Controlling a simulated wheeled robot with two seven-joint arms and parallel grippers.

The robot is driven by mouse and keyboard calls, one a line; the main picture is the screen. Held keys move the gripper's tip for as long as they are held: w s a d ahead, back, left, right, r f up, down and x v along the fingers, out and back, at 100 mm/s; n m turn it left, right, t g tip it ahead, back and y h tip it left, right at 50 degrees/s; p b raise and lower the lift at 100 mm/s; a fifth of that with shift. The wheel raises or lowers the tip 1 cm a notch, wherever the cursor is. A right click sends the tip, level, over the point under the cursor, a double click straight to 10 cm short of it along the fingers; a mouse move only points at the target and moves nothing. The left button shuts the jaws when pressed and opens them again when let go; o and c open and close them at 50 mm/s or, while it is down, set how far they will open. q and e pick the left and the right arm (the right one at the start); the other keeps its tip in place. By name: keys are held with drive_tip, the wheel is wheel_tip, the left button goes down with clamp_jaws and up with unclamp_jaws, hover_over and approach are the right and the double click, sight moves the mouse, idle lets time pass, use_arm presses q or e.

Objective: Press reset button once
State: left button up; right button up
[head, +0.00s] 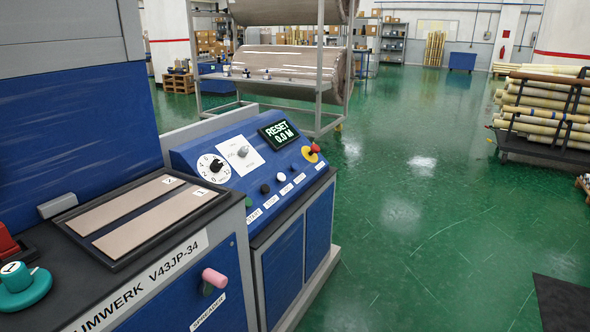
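The control panel (205,160) is a sloped blue console left of centre. Its small screen (279,134) reads "RESET 0.0 M". A row of push buttons runs along its lower part: a green button (248,201) above a START label, a black button (265,188) above a STOP label, a white button (280,177) and another black button (293,167). The labels under the last two are too small to read, so I cannot tell which is reset. A red knob on a yellow base (309,153) sits at the far end. Neither gripper shows.
A nearer machine bench (170,255) has a pink-tipped lever (214,278) on its front and a teal knob (22,288) on top. Large wrapped rolls (285,65) hang on a frame behind. A rack of rolls (548,110) stands right. Open green floor (420,220) lies between.

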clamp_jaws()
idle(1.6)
